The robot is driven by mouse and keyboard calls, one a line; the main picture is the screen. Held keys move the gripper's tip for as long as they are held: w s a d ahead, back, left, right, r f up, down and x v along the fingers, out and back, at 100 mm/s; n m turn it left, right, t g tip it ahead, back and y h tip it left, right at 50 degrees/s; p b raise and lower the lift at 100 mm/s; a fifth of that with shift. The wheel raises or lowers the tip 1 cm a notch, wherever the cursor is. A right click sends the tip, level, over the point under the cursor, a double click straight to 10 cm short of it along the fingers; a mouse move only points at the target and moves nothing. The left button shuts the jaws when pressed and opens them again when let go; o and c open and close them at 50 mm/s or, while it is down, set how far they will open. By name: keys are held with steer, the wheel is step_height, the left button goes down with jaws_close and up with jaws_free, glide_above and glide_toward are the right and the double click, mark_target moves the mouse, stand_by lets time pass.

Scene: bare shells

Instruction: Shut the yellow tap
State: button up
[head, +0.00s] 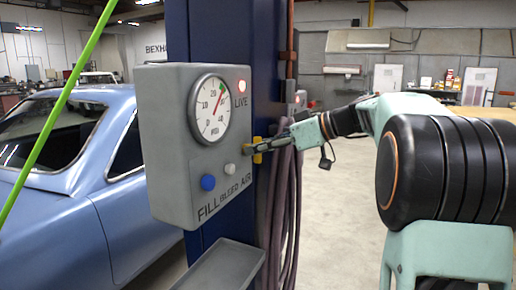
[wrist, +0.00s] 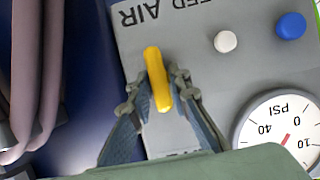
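The fingers are apart, one on each side of the tap, with a narrow gap visible; firm contact cannot be made out. In the head view my gripper (head: 249,148) reaches in from the right to the box's right edge, and the yellow tap (head: 258,143) is partly hidden behind it.
The grey box (head: 165,140) on a blue column carries a dial gauge (head: 211,109), a blue button (head: 208,182), a white button (head: 230,169) and a lit red lamp (head: 241,86). A grey tray (head: 225,268) sits below. Hoses (head: 280,215) hang beside the column. A blue car (head: 60,180) stands left.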

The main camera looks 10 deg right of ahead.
steer(key=shift+r, duration=0.1)
jaws_close()
steer(key=m+p, duration=0.1)
steer(key=m+g+y+p, duration=0.1)
steer(key=p, duration=0.1)
steer(key=shift+w+d+m, duration=0.15)
steer(key=shift+m, duration=0.25)
steer(key=m+g+y+p, duration=0.1)
steer(key=m+y+p, duration=0.1)
steer(key=m+p, duration=0.1)
steer(key=shift+w+g, duration=0.1)
steer(key=shift+g, duration=0.3)
steer(key=m+y+p, duration=0.1)
steer(key=m, duration=0.1)
steer(key=m+y+p, duration=0.1)
steer(key=m+p, duration=0.1)
steer(key=shift+d+f+g, duration=0.1)
steer(key=shift+f+g, duration=0.1)
steer(key=shift+g, duration=0.2)
steer(key=shift+w+f+m+y+p, duration=0.15)
steer(key=shift+m+y+p, duration=0.7)
steer(key=shift+m, duration=0.95)
steer(key=o, duration=0.9)
jaws_free()
steer(key=shift+f, duration=0.1)
